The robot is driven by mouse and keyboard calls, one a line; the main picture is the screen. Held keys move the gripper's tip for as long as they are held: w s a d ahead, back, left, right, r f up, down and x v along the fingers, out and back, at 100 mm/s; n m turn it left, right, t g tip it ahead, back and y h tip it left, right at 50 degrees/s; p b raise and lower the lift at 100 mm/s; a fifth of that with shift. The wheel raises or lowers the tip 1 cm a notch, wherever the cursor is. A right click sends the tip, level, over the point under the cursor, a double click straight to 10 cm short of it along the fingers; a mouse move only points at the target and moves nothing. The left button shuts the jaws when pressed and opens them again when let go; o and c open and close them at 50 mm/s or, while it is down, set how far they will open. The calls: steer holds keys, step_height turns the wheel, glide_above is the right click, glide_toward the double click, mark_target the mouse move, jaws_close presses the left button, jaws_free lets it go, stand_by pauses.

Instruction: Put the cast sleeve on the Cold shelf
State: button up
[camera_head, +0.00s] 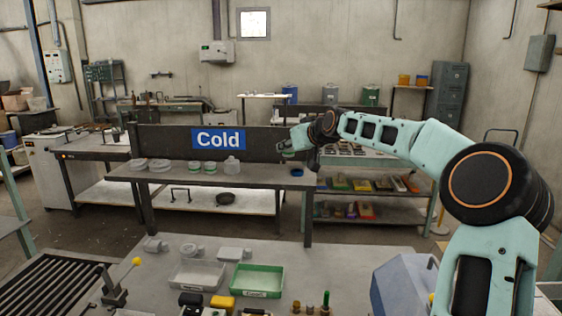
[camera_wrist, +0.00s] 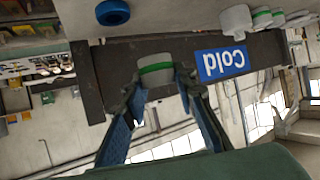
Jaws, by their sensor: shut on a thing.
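The cast sleeve (camera_wrist: 154,66), a pale grey cylinder with a green band, is between my gripper's fingers (camera_wrist: 162,84) in the wrist view. The gripper is shut on it, and the fingers hide parts of its sides. In the head view my gripper (camera_head: 300,143) is at the right end of the Cold shelf, where the sleeve is small and mostly hidden. The Cold shelf (camera_head: 255,177) is a grey bench top with a dark back panel and a blue "Cold" sign (camera_head: 218,139). The sleeve appears above the shelf top; I cannot tell whether it touches.
A blue ring (camera_head: 297,173) lies near the shelf's right end. Green-banded pieces (camera_head: 209,167), a pale bottle-shaped piece (camera_head: 232,166) and grey discs (camera_head: 159,165) stand farther left. The shelf between the pale piece and ring is bare. A green tray (camera_head: 257,292) is on the front table.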

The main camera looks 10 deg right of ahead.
mark_target(282, 174)
steer(key=w+f, duration=0.1)
steer(key=a+f, duration=0.1)
steer(key=w+f, duration=0.1)
steer(key=shift+w+a+f+p, duration=0.25)
steer(key=shift+w+f+p, duration=0.05)
steer(key=shift+w, duration=0.05)
steer(key=shift+f, duration=1.6)
steer(key=o, duration=1.2)
steer(key=shift+f, duration=0.15)
steer(key=shift+c, duration=0.2)
steer(key=shift+r, duration=0.2)
steer(key=b+v, duration=0.1)
steer(key=v, duration=0.8)
steer(key=shift+s+d+b, duration=0.25)
steer(key=shift+s+b, duration=0.1)
steer(key=shift+b, duration=0.05)
steer(key=shift+v, duration=1.05)
